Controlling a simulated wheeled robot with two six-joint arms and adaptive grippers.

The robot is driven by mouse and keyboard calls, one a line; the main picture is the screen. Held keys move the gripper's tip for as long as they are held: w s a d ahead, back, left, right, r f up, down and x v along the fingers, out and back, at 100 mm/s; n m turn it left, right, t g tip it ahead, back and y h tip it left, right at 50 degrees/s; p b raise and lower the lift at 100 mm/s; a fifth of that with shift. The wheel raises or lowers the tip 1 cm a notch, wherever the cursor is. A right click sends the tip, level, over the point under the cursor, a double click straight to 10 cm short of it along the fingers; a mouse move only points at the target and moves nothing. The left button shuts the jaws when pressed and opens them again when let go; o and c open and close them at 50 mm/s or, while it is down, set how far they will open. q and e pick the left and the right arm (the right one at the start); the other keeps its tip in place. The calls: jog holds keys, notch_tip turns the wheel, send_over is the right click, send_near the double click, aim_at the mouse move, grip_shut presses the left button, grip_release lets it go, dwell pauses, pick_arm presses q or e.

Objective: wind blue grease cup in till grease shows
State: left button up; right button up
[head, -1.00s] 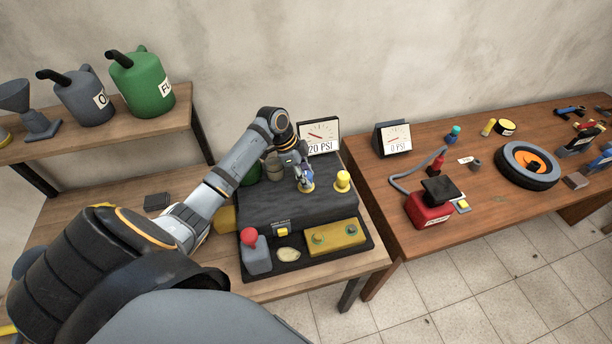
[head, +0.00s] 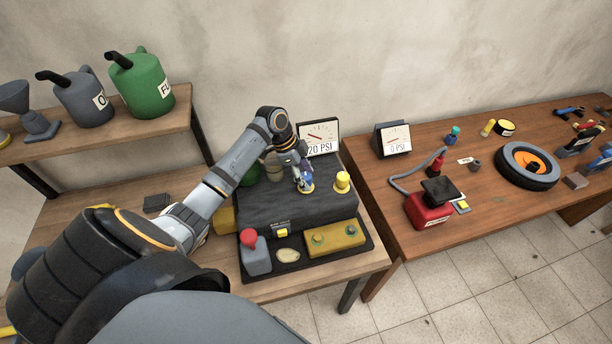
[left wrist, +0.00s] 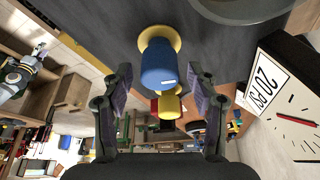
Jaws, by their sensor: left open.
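The blue grease cup (left wrist: 158,64) stands on a round yellow base (left wrist: 168,37) on the dark machine block (head: 290,205). In the head view the cup (head: 306,186) shows only in part below my left gripper (head: 300,172). In the left wrist view my left gripper (left wrist: 157,82) is open. Its two fingers are on either side of the cup, with a visible gap on each side. I cannot make out grease at the cup. My right gripper is not in view.
A yellow cup (head: 342,181) stands close to the right of the blue one. A gauge reading 20 PSI (head: 318,137) is behind. A red-knobbed grey box (head: 256,252) and a yellow block (head: 334,238) are in front. A second table (head: 400,240) is at right.

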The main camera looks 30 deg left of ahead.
pick_arm(q)
jog(key=v, duration=1.1)
jog(key=shift+r, duration=0.3)
jog(key=shift+a, duration=0.1)
